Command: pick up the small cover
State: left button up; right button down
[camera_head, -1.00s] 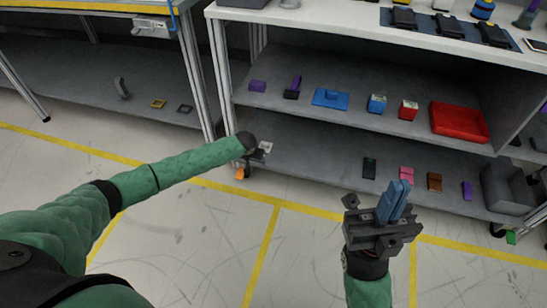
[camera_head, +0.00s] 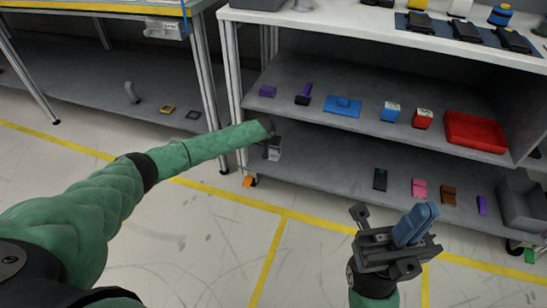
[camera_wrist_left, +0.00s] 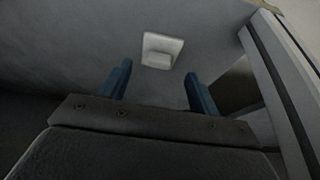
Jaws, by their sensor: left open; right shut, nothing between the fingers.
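A small pale square cover (camera_wrist_left: 162,50) with a raised lip lies on a grey shelf surface in the left wrist view. My left gripper (camera_wrist_left: 158,72) is open, its two blue fingers apart and the cover beyond them, roughly between their tips. In the head view my left arm reaches to the left end of the lower shelf. The left gripper (camera_head: 272,146) there is mostly hidden by its wrist, and I cannot make out the cover clearly. My right gripper (camera_head: 416,225) is shut and empty, in front of the shelf.
The lower shelf (camera_head: 325,172) holds black, pink, brown and purple pieces and a grey bin (camera_head: 524,205). The shelf above carries small parts and a red tray (camera_head: 475,132). A metal post (camera_wrist_left: 277,85) stands close on the right of the left wrist view.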

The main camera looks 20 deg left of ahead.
aim_at(273, 151)
pick_arm(q)
jog(key=shift+w, duration=0.8)
jog(key=b+x, duration=0.2)
jog(key=x, duration=0.3)
jog(key=shift+s, duration=0.1)
jog(key=c, duration=1.1)
